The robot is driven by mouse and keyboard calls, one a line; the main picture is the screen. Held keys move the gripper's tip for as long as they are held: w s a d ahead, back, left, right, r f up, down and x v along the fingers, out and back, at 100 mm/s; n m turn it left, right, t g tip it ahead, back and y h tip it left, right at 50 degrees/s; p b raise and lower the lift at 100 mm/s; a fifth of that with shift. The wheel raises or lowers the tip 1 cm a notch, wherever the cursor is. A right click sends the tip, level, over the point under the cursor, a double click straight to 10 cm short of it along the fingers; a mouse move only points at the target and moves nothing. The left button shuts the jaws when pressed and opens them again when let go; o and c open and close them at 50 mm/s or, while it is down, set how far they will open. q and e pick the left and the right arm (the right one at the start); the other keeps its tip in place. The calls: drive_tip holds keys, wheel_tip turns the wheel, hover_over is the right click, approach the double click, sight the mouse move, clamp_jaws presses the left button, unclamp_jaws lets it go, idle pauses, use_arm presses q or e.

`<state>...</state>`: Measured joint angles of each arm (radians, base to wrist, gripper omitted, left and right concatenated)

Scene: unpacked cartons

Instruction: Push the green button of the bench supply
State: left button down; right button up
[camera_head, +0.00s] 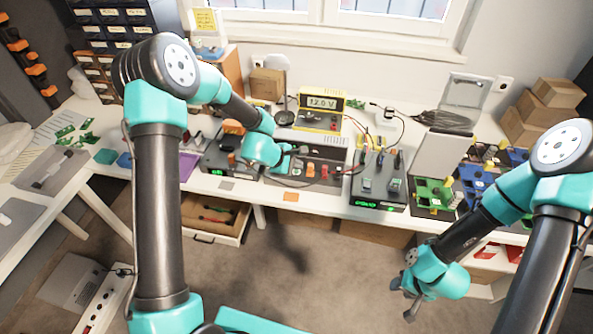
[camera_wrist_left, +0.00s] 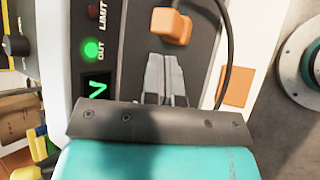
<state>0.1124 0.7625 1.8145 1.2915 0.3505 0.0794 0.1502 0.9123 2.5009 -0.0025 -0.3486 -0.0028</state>
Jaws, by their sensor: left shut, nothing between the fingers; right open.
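The bench supply (camera_head: 300,182) is a dark box with orange and red parts, at the middle of the bench in the head view. In the left wrist view its panel (camera_wrist_left: 130,28) shows a lit green round spot (camera_wrist_left: 91,49) marked OUT, a dark red one marked LIMIT and a green display (camera_wrist_left: 96,86). I cannot tell whether the green spot is a button or a lamp. My left gripper (camera_head: 298,150) is shut and empty, over the panel, to the right of the green spot in the wrist view (camera_wrist_left: 164,58). My right gripper (camera_head: 408,303) is open, low in front of the bench.
An orange knob-like part (camera_wrist_left: 171,26) stands just ahead of the left fingertips, with a dark cable beside it. A yellow meter (camera_head: 320,109) stands behind the supply. Another dark instrument (camera_head: 378,182) stands to its right. An orange card (camera_head: 291,197) lies at the front edge.

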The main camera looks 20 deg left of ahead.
sight(296, 172)
use_arm(q)
drive_tip(key=shift+f, duration=0.15)
drive_tip(key=shift+f, duration=0.4)
idle(0.5)
drive_tip(key=shift+r, duration=0.55)
drive_tip(key=shift+r, duration=0.1)
drive_tip(key=shift+r, duration=2.95)
drive_tip(key=shift+f, duration=0.1)
